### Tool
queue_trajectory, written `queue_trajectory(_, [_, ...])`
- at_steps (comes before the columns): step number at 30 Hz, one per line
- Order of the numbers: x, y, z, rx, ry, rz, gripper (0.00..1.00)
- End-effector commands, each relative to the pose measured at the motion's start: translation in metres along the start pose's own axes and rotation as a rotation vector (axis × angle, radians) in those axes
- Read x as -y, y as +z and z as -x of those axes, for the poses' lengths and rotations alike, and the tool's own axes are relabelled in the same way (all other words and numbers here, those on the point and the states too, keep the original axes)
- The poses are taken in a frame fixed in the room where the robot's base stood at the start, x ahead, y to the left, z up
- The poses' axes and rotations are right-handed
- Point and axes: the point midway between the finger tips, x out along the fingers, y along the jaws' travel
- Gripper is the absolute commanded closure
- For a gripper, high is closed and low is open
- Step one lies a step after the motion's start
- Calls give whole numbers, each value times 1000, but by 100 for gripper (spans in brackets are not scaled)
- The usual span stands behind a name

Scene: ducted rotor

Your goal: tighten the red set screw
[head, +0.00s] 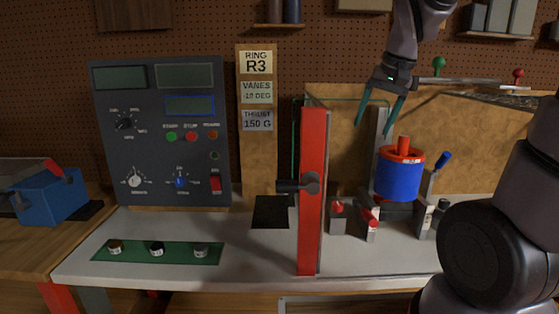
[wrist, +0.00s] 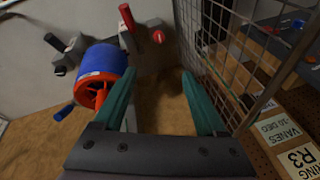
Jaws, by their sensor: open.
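The blue ducted rotor (head: 398,180) has a red rim and an upright red post (head: 404,143) on top. It sits on a dark mount on the bench. In the wrist view the blue duct (wrist: 103,62) is left of the fingers, with its red spoked end (wrist: 88,94) showing. I cannot tell which red part is the set screw. My gripper (head: 374,129) has green fingers, open and empty, above and to the left of the rotor. In the wrist view the open fingers (wrist: 157,74) point at bare bench and board, apart from the rotor.
Red-tipped clamps (head: 370,220) and a blue-handled lever (head: 442,161) stand around the rotor. A red-framed mesh guard door (head: 312,190) stands to its left. A grey control panel (head: 160,130) and green mat (head: 157,252) are farther left. A rod with knobs (head: 470,80) is behind.

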Motion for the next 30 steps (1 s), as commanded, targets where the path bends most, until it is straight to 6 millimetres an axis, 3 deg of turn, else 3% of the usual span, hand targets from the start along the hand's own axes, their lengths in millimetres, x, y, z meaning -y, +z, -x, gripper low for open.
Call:
queue_trajectory(1, [-6, 10, 20, -40, -23, -4, 26])
queue_trajectory(3, [-12, 24, 40, -85, -50, -6, 26])
queue_trajectory(10, [-29, 67, 82, -211, -111, -6, 26])
queue_trajectory(16, [-35, 84, 93, -258, -130, -4, 26])
queue_trajectory(30, [-36, 86, 93, -261, -131, -3, 26])
